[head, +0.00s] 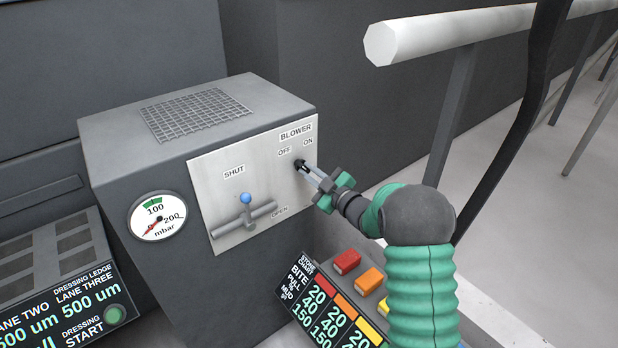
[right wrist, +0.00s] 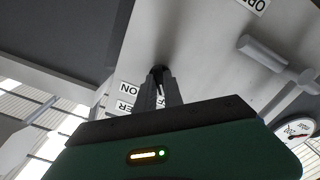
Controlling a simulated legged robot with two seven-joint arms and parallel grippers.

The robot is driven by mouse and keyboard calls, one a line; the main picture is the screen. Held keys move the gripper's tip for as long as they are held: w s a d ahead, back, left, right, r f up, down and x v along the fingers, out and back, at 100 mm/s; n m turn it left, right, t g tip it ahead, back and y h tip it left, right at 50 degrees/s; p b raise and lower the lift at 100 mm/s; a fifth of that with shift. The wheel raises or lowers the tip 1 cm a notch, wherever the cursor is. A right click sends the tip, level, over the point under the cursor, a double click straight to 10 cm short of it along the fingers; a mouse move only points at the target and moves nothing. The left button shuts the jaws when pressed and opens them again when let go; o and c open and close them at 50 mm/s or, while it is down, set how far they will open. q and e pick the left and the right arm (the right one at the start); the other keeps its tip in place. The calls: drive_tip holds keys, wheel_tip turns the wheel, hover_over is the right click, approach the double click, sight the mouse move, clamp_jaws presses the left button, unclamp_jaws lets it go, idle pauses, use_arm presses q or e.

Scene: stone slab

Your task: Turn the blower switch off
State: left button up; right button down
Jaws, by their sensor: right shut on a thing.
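The blower switch (head: 299,164) is a small black knob on the pale metal panel (head: 225,215), below the labels BLOWER, OFF and ON. My right gripper (head: 306,170) reaches in from the right and is shut on the knob. In the right wrist view the fingertips (right wrist: 159,90) close around the dark knob (right wrist: 157,72), and the ON label shows to their left. The fingers partly cover the knob, so I cannot tell whether it points to OFF or ON. My left gripper is not in view.
A blue-tipped lever (head: 246,199) with a grey handle sits left of the switch, between SHUT and OPEN labels. Coloured blocks (head: 347,261) and a number board lie below my right arm. A white rail (head: 450,30) runs at upper right.

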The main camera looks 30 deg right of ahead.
drive_tip(key=shift+s+f+n, duration=0.1)
drive_tip(key=shift+f+n, duration=0.2)
drive_tip(key=shift+n, duration=0.1)
drive_tip(key=c, duration=1.5)
unclamp_jaws()
drive_tip(key=shift+o, duration=0.2)
drive_tip(key=shift+r, duration=0.15)
drive_tip(key=s+d+p, duration=0.1)
drive_tip(key=s, duration=1.5)
drive_tip(key=shift+s+d, duration=0.25)
drive_tip(key=shift+s, duration=0.1)
